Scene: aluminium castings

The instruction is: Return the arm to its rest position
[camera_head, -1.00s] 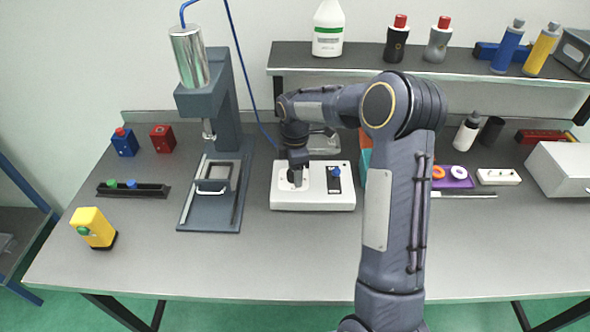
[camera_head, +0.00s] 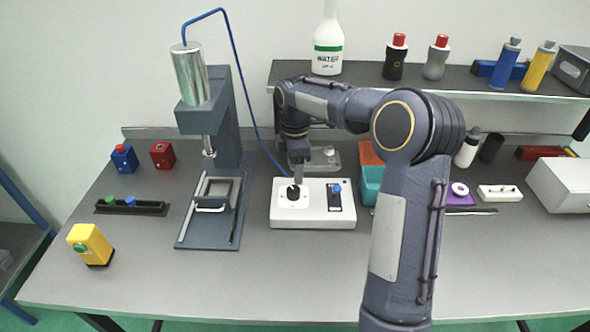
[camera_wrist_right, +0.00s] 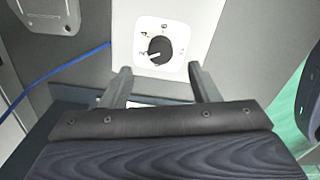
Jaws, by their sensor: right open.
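My right arm comes in from the lower right in the head view and bends over the bench. My right gripper (camera_head: 298,178) points down just above and behind the black rotary knob (camera_head: 294,193) of the white control box (camera_head: 313,220). In the wrist view the two fingers of my right gripper (camera_wrist_right: 159,80) stand apart with nothing between them. The black knob (camera_wrist_right: 160,51) on its white plate shows beyond the fingertips, clear of them. My left gripper is not in view.
A press (camera_head: 212,150) with a blue hose stands left of the box. A teal bin (camera_head: 369,185) sits to the right, partly hidden by my arm. A shelf (camera_head: 440,83) with bottles runs behind my arm. The front bench strip (camera_head: 200,285) is clear.

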